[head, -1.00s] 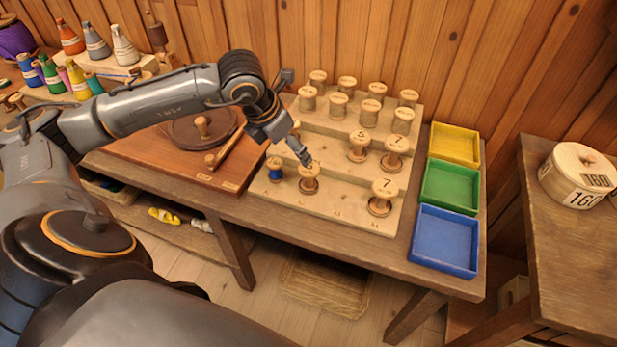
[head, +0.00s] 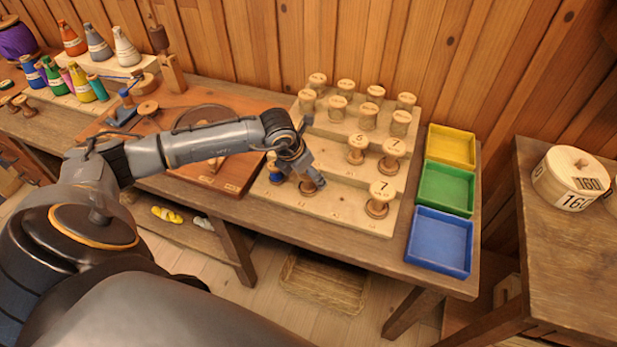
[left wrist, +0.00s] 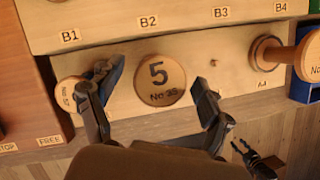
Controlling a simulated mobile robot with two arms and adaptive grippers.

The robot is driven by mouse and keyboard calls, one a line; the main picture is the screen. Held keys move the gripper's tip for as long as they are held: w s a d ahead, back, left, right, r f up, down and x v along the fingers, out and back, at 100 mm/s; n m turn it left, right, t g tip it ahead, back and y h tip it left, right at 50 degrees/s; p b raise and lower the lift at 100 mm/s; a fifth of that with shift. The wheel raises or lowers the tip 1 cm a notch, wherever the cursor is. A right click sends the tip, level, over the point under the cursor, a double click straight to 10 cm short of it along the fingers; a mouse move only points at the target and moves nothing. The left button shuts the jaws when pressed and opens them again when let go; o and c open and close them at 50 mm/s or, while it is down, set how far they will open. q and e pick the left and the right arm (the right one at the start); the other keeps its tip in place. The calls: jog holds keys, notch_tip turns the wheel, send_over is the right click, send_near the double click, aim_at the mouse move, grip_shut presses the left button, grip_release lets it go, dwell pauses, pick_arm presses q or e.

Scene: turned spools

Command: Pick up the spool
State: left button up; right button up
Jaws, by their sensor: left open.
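My left gripper (head: 313,183) is open at the front row of the stepped wooden board (head: 345,216). In the left wrist view its fingers (left wrist: 154,78) stand on either side of a wooden spool with a round top marked 5 (left wrist: 160,82), with a gap to its right. In the head view that spool (head: 306,188) is mostly hidden by the gripper. The left finger is close to the spool with blue thread (head: 274,172), partly covering its top (left wrist: 70,93); I cannot tell if they touch. A dark jointed part at the lower right of the wrist view may be my right gripper (left wrist: 243,152).
A spool marked 7 (head: 381,195) stands to the right in the same row, with several spools on the steps behind. Yellow (head: 452,146), green (head: 446,188) and blue (head: 440,242) trays lie to the right. A wooden board with a disc (head: 225,182) is on the left.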

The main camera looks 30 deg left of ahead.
pick_arm(q)
jog(key=c, duration=1.3)
jog(key=shift+o, duration=0.2)
jog(key=shift+r, duration=0.1)
